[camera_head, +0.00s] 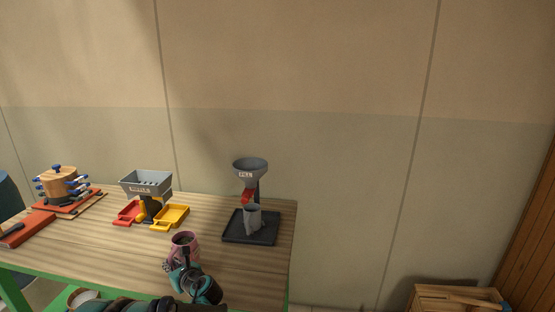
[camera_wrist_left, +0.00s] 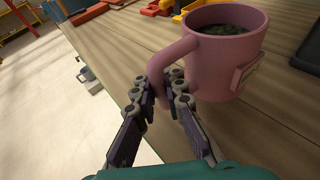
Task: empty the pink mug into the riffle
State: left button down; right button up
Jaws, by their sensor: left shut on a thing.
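The pink mug (camera_head: 184,243) stands upright near the front of the table in the head view. In the left wrist view the mug (camera_wrist_left: 222,62) holds dark contents, and a small label shows on its side. My left gripper (camera_head: 178,266) is shut on the mug's handle; in the left wrist view its fingers (camera_wrist_left: 166,88) close around the handle. I cannot tell whether the mug touches the table. The riffle (camera_head: 147,184) is a grey labelled hopper on a dark stand, behind and left of the mug. My right gripper is not in view.
A red tray (camera_head: 127,213) and a yellow tray (camera_head: 172,217) sit at the riffle's base. A grey funnel stand (camera_head: 250,170) with a cup (camera_head: 253,217) on a black tray (camera_head: 237,238) is to the right. A wooden clamped block (camera_head: 60,185) is far left.

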pick_arm(q)
jog(key=s+d+m+t+h, duration=0.1)
jog(key=s+d+m+h, duration=0.1)
jog(key=s+d, duration=0.2)
jog(key=s+d+m+t+h, duration=0.2)
jog(key=s+d, duration=0.2)
jog(key=d, duration=0.6)
jog(key=s+d+r+m+t+h, duration=0.1)
jog(key=s+d+m+h, duration=0.1)
jog(key=s+d, duration=0.2)
jog(key=d, duration=0.3)
jog(key=shift+t+h, duration=0.3)
